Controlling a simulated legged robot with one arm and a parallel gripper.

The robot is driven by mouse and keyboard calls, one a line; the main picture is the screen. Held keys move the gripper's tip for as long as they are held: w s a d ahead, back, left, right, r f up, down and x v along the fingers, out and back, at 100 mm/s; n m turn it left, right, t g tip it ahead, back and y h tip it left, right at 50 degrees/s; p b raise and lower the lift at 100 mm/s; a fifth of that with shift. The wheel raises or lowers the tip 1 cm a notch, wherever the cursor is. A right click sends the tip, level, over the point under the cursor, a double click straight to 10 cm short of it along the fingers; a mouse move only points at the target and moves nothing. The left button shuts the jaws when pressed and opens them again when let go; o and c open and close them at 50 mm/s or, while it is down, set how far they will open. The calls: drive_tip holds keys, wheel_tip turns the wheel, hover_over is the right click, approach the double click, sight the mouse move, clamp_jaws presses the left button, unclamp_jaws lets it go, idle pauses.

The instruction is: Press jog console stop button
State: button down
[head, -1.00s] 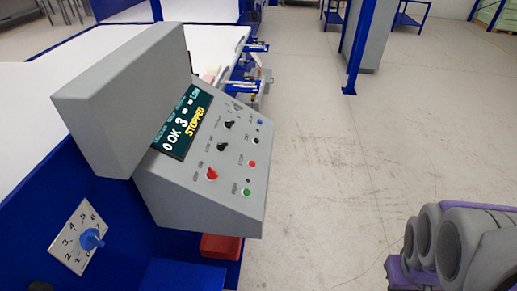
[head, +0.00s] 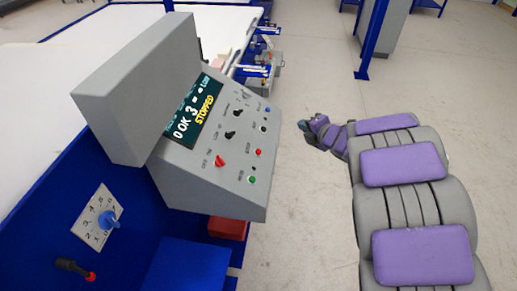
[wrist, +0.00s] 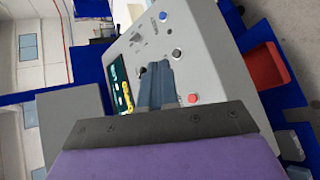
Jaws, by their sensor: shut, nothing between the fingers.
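The grey jog console (head: 200,180) has a sloped panel with a red stop button (head: 258,152) near its right edge. In the wrist view the red button (wrist: 193,98) shows just right of my finger shafts. Its display (head: 197,117) reads "STOPPED" in yellow. My gripper (head: 303,125) is to the right of the console in the head view, apart from it, with its fingers together and empty. The wrist view shows the closed fingertips (wrist: 158,67) pointing toward the panel, over part of it.
Near the stop button are a black button (head: 263,128), a blue button (head: 267,109), a green button (head: 252,180) and a red knob (head: 221,161). A blue dial (head: 108,220) and a red-tipped lever (head: 78,268) are at lower left. A red bin (head: 228,228) sits below the console.

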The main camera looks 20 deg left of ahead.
sight(258, 152)
drive_tip(key=s+a+f+n+g+y+b, duration=0.1)
drive_tip(key=a+f, duration=0.2)
drive_tip(key=s+a+f+n+g+b, duration=0.1)
drive_tip(key=s+a+f+b, duration=0.1)
drive_tip(key=a+f, duration=0.1)
drive_tip(key=s+a+f+n+y+b, duration=0.1)
drive_tip(key=a+f+b, duration=0.1)
drive_tip(key=a+f, duration=0.1)
drive_tip(key=shift+s+a+g+y, duration=0.15)
drive_tip(key=shift+s+a+g, duration=0.05)
drive_tip(key=shift+a, duration=0.25)
drive_tip(key=shift+s+a+g+y, duration=0.15)
drive_tip(key=shift+a+g, duration=0.05)
drive_tip(key=shift+a, duration=0.2)
drive_tip(key=shift+f+b, duration=0.25)
drive_tip(key=shift+b, duration=0.2)
drive_tip(key=shift+d, duration=0.1)
drive_tip(key=shift+d+r, duration=0.1)
drive_tip(key=shift+d, duration=0.05)
drive_tip(key=shift+a, duration=0.35)
drive_tip(key=shift+d, duration=0.2)
drive_tip(key=shift+a, duration=0.1)
idle(0.6)
